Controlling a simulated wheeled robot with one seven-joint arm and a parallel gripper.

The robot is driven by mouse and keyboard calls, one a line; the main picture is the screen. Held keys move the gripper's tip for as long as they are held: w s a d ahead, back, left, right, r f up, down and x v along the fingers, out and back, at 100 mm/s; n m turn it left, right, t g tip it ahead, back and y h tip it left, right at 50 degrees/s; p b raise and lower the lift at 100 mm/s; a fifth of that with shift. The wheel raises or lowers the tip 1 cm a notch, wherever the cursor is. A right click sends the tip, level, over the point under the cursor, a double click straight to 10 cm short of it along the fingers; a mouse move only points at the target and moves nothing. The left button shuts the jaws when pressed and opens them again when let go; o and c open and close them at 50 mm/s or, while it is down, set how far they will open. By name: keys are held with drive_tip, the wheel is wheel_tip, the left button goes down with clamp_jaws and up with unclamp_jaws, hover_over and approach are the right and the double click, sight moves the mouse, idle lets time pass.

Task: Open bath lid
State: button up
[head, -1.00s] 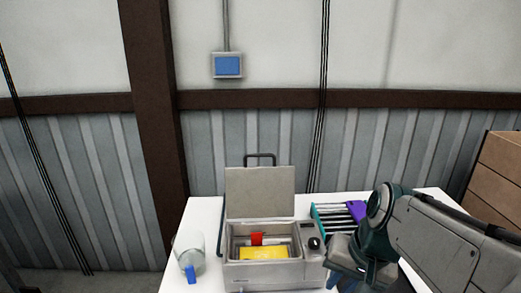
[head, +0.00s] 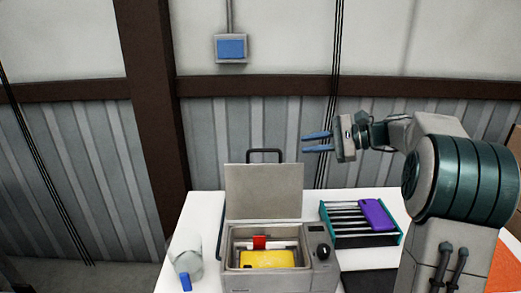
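The bath (head: 275,283) is a grey box on the white table, with a dark knob on its right front. Its lid (head: 263,191) stands upright at the back, swung open, with a dark handle (head: 265,152) at its top edge. Inside the bath are a yellow item (head: 267,259) and a small red item (head: 260,242). My gripper (head: 318,142) is raised to the right of and above the lid, apart from it. Its two blue fingers point left, are spread apart, and hold nothing.
A clear container (head: 187,257) with a blue item (head: 186,282) stands on the left. A dark mat (head: 368,281) lies at front right. Cartons stand at the far right.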

sight(270, 150)
drive_tip(key=p+x, duration=0.2)
drive_tip(key=x, duration=1.1)
drive_tip(key=shift+a, duration=0.45)
clamp_jaws()
drive_tip(key=shift+d+f, duration=0.1)
